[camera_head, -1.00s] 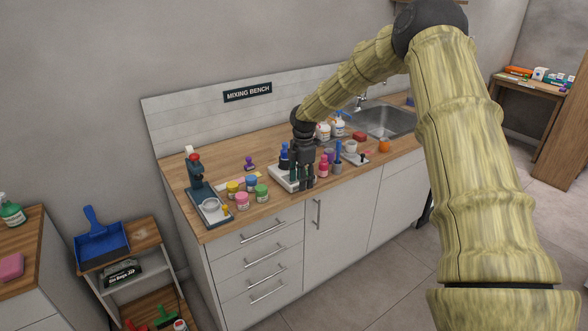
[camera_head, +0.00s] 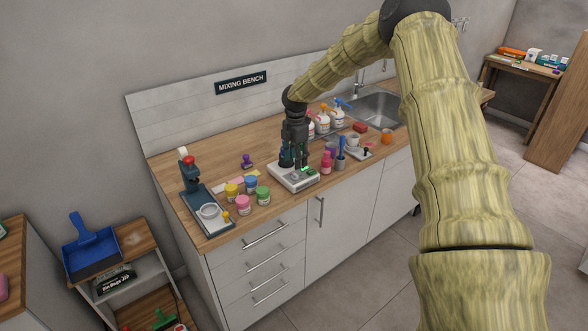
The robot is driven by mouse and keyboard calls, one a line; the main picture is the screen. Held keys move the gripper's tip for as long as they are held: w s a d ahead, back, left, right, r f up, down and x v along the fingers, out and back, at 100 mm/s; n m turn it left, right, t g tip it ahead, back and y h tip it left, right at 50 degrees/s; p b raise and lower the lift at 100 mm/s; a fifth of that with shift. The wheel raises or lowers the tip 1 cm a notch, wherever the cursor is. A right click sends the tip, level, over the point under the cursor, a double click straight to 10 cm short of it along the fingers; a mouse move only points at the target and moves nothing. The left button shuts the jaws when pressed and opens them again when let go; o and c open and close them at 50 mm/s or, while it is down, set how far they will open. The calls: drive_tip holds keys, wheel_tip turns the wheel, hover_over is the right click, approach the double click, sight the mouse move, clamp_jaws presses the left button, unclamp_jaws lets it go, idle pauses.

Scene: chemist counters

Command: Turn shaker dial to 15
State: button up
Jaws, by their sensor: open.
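The shaker (camera_head: 283,174) is a white, low box on the wooden mixing bench, right of the small jars. A dark device or bottle stands on its left part, and a small green patch shows on its top near my fingers. My gripper (camera_head: 298,163) is open and points down over the shaker's right part. The fingertips are close to its top; I cannot tell whether they touch it. The dial and its number are too small or hidden to make out.
Small coloured jars (camera_head: 244,204) and a dark press-like stand (camera_head: 204,205) are to the left. A pink bottle (camera_head: 326,162) and a grey cup with blue tool (camera_head: 341,160) stand close on the right. Spray bottles (camera_head: 324,121) are behind, near the sink (camera_head: 372,108).

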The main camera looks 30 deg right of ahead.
sight(295, 176)
drive_tip(key=shift+f+p, duration=1)
drive_tip(key=shift+f, duration=2.15)
drive_tip(key=shift+a, duration=0.1)
drive_tip(key=c, duration=1)
